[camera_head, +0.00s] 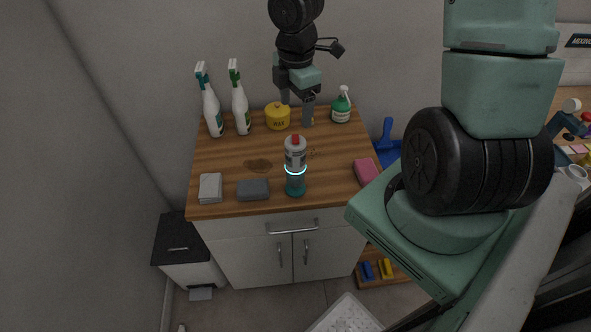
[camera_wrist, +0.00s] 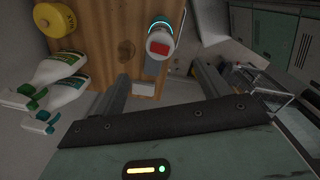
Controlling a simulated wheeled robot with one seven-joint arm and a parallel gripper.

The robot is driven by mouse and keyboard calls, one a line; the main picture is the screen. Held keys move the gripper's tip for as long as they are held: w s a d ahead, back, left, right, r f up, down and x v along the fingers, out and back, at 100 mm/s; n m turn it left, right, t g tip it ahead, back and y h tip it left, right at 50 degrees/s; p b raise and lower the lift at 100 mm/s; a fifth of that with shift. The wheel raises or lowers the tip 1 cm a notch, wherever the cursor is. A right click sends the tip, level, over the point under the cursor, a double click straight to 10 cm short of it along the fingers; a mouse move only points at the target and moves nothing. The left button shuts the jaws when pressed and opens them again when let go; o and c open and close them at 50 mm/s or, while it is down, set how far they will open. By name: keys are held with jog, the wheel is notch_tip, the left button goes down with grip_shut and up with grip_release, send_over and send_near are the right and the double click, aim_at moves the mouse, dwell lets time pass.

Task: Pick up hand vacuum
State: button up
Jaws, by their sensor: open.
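The upright cylinder with a red top, grey upper body, glowing ring and teal base looks like the hand vacuum (camera_head: 295,160). It stands near the front middle of the wooden counter top (camera_head: 225,160). In the wrist view it (camera_wrist: 161,43) shows its red and white end, beyond and between the fingers. My gripper (camera_head: 297,110) is open and empty, with its fingers pointing down above the back of the counter. It is behind the vacuum and apart from it. In the wrist view both fingers (camera_wrist: 163,80) are spread wide.
Two white spray bottles (camera_head: 242,112) stand at the back left. A yellow wax tin (camera_head: 277,119) is close to my gripper, and a green pump bottle (camera_head: 341,107) stands at the back right. A dark grey block (camera_head: 253,190), light cloth (camera_head: 210,188) and pink sponge (camera_head: 367,172) lie along the front.

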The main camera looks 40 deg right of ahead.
aim_at(295, 149)
notch_tip(295, 149, down, 14)
jog(key=shift+f+b, duration=0.25)
jog(key=shift+b, duration=0.55)
jog(key=shift+w, duration=0.1)
jog(key=c, duration=1.1)
